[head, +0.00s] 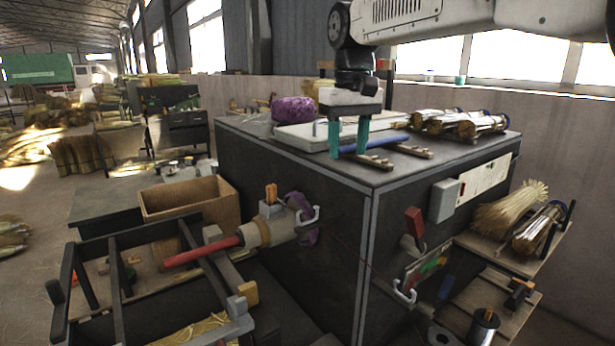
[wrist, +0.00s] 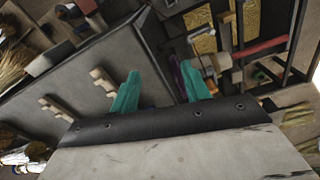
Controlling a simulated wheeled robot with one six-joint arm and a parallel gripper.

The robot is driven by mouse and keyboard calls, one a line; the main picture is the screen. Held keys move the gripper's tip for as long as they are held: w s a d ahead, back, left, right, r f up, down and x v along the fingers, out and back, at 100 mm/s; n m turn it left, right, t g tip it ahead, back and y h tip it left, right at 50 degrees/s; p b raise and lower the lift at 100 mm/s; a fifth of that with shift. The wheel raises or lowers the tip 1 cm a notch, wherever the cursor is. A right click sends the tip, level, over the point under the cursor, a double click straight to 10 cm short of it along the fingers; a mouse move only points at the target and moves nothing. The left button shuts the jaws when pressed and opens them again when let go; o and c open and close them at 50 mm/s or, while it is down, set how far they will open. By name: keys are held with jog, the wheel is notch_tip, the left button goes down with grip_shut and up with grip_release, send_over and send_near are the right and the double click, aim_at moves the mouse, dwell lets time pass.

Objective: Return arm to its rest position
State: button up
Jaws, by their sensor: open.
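My gripper (head: 348,138) hangs from my arm above the top of the dark cabinet (head: 290,175), near its front corner. Its two teal fingers point down, stand apart and hold nothing. In the wrist view the open fingers (wrist: 160,92) also show with an empty gap between them. A blue rod (head: 378,143) lies on the cabinet top behind the fingers. I cannot tell from the head view how high the fingertips are above the top.
Notched wooden rests (head: 408,150) and broom bundles (head: 460,122) lie on the cabinet top beside a pale tray (head: 300,134) and a purple bundle (head: 293,109). A winding spindle with a red handle (head: 203,251) sticks out at the left. A shelf with straw (head: 510,208) is at right.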

jog(key=s+d+f+m, duration=0.1)
jog(key=s+d+f, duration=0.1)
jog(key=s+d, duration=0.65)
jog(key=s+d+f+m, duration=0.2)
jog(key=s+d, duration=0.3)
jog(key=s, duration=0.6)
jog(key=s+d+f+m, duration=0.1)
jog(key=s+d+f, duration=0.1)
jog(key=s+f, duration=0.4)
jog(key=s+d+f+t, duration=0.1)
jog(key=s+d+f, duration=0.2)
jog(key=s+f, duration=0.2)
jog(key=s, duration=0.3)
jog(key=shift+s+f+m, duration=0.2)
jog(key=shift+f+m, duration=0.15)
jog(key=shift+m, duration=0.05)
